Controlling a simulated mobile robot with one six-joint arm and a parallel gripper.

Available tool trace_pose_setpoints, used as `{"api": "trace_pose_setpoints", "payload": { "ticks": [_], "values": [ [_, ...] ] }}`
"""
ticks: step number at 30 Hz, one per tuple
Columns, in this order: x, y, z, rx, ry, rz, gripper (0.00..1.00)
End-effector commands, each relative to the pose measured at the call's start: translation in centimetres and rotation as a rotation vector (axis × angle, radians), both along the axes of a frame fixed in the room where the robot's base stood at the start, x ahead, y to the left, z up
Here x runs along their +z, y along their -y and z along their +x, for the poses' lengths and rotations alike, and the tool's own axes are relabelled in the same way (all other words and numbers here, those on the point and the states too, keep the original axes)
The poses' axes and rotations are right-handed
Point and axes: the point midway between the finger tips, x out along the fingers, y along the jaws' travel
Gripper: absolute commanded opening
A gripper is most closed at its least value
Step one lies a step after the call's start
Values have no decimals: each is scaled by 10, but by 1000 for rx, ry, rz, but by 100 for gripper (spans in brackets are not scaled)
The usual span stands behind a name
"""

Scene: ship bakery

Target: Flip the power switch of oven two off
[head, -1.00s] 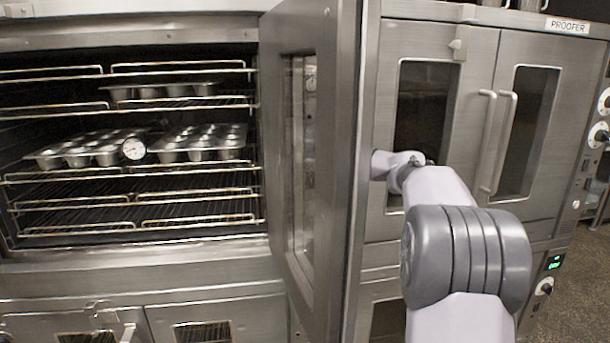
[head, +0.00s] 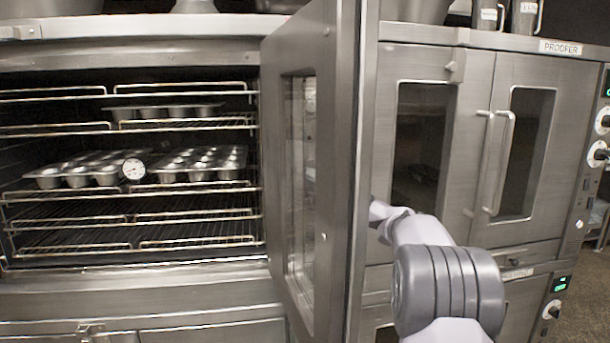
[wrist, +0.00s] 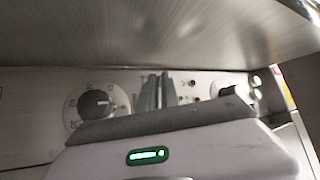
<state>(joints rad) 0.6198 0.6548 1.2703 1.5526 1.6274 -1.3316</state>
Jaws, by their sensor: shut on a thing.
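In the wrist view, my gripper (wrist: 158,92) reaches a steel control panel (wrist: 30,110). Its dark fingers are close together against the panel, between a large dial (wrist: 93,104) on the left and a small reddish lamp (wrist: 190,84) on the right. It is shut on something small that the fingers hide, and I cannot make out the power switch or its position. In the head view, the gripper is hidden behind the open steel oven door (head: 335,150). No label saying oven two is readable.
The open oven holds wire racks, muffin tins (head: 200,162) and a round thermometer (head: 133,169). The proofer (head: 472,120) stands right of the door, both its doors shut. A steel overhang (wrist: 150,35) lies above the panel. Floor shows at far right.

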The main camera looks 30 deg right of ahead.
Motion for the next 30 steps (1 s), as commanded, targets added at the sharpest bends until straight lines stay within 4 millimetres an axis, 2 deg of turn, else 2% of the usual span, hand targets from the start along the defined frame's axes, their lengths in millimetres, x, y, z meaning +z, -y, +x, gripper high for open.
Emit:
{"api": "trace_pose_setpoints", "payload": {
  "ticks": [8,9,10,20,23,26,30],
  "values": [
    [-1,0,0,1,-2,0,0],
    [-1,0,0,0,-3,-1,14],
    [-1,0,0,0,-3,-1,15],
    [-2,2,-3,0,-2,0,15],
    [-5,9,-13,-2,-3,0,15],
    [-13,22,-32,-3,-4,3,15],
    [-28,46,-69,-5,-4,2,15]
  ]
}}
